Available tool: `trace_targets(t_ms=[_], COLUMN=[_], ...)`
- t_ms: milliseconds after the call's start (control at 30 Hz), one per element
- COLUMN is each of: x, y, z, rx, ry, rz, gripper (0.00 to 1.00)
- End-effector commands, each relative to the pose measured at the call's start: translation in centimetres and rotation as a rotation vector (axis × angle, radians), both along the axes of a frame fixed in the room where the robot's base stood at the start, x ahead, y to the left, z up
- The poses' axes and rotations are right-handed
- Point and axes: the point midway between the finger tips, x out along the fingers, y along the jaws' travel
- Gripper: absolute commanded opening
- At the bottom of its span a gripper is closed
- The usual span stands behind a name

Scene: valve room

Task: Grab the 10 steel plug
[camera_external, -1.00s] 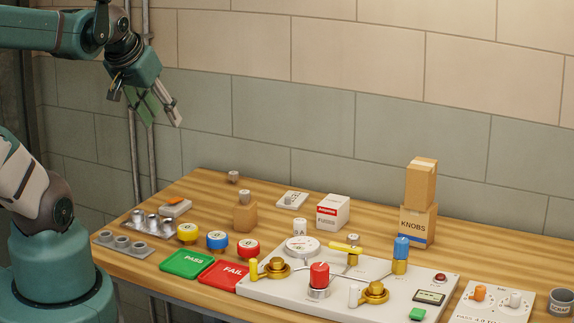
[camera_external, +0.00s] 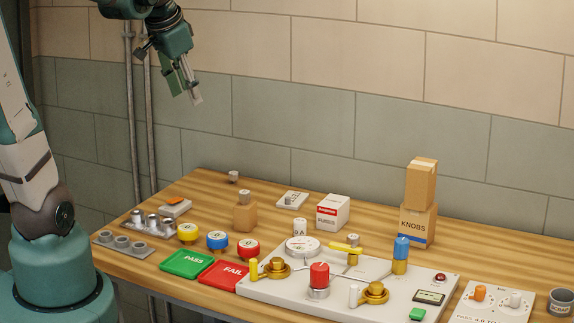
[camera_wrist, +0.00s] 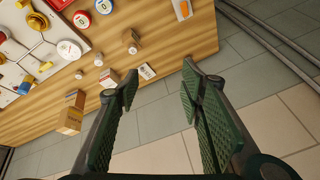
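Several small grey steel plugs show in the outside view; their numbers are too small to read, so I cannot tell which is the 10. One plug (camera_external: 233,176) stands at the table's back left edge. Another (camera_external: 244,196) sits on a wooden block (camera_external: 245,216); the block also shows in the wrist view (camera_wrist: 132,36). More plugs (camera_external: 152,220) sit in a grey rack at the left. My gripper (camera_wrist: 160,85) is open and empty, high above the table's back edge (camera_external: 192,99).
A white fuse box (camera_external: 333,213) and stacked cardboard boxes (camera_external: 417,225) stand at the back. Green PASS (camera_external: 187,265) and red FAIL (camera_external: 223,275) trays lie in front. A valve panel (camera_external: 335,295) with handles and knobs fills the front middle. The wall is close behind the table.

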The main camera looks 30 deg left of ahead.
Motion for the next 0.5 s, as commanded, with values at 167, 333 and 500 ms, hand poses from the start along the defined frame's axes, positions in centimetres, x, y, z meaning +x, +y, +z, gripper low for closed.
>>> trace_targets(t_ms=[167,333,500], x=[3.0,5.6,8.3], y=[0.5,0.9,1.4], z=[-0.4,-1.0,-1.8], rx=[0.035,0.067,0.096], ry=[0.032,0.062,0.094], rz=[-0.073,-0.146,-0.220], gripper=[0.38,0.38,0.38])
